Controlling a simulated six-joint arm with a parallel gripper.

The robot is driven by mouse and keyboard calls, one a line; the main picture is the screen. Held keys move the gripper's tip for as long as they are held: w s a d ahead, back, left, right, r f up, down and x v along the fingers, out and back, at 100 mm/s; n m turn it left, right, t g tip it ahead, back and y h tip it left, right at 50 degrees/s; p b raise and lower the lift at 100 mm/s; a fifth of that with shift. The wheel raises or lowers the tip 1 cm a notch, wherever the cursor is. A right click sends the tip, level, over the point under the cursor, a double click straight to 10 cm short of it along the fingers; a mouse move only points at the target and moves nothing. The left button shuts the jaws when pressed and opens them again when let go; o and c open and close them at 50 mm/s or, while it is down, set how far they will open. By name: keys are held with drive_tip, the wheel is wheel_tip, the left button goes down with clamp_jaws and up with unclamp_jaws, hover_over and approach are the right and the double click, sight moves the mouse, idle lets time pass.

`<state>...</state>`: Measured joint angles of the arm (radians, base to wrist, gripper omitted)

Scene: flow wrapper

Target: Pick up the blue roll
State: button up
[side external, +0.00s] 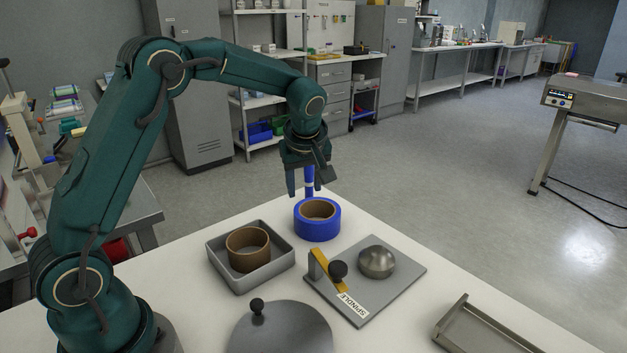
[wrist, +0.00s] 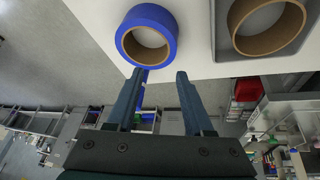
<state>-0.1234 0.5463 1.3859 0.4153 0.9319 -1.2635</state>
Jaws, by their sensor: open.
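The blue roll (side external: 317,229) has a tan core and lies flat near the back edge of the white table, its round opening facing up. It also shows in the wrist view (wrist: 165,20), just beyond the fingertips and a little left of centre. My gripper (side external: 301,188) is above the roll, apart from it, with its fingers pointing down. In the wrist view my gripper (wrist: 158,74) is open, with nothing between its fingers. A narrow blue strip (side external: 309,182) shows by the fingers above the roll; I cannot tell what it belongs to.
A grey tray (side external: 235,278) holding a tan ring (side external: 248,258) stands left of the roll. A grey plate marked SPINDLE (side external: 385,287), with a metal hub (side external: 377,262) and a black-knobbed yellow lever (side external: 338,270), is in front. A round knobbed lid (side external: 283,330) and metal channel (side external: 465,325) are nearer.

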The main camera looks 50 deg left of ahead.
sight(299, 214)
drive_tip(key=shift+g, duration=0.7)
drive_tip(key=f, duration=0.3)
drive_tip(key=a+f, duration=0.1)
drive_tip(key=f, duration=0.1)
drive_tip(key=shift+s+a+f, duration=0.1)
drive_tip(key=shift+s+f, duration=0.15)
drive_tip(key=shift+f, duration=0.1)
drive_tip(key=shift+x, duration=2.25)
drive_tip(key=shift+r, duration=0.1)
clamp_jaws()
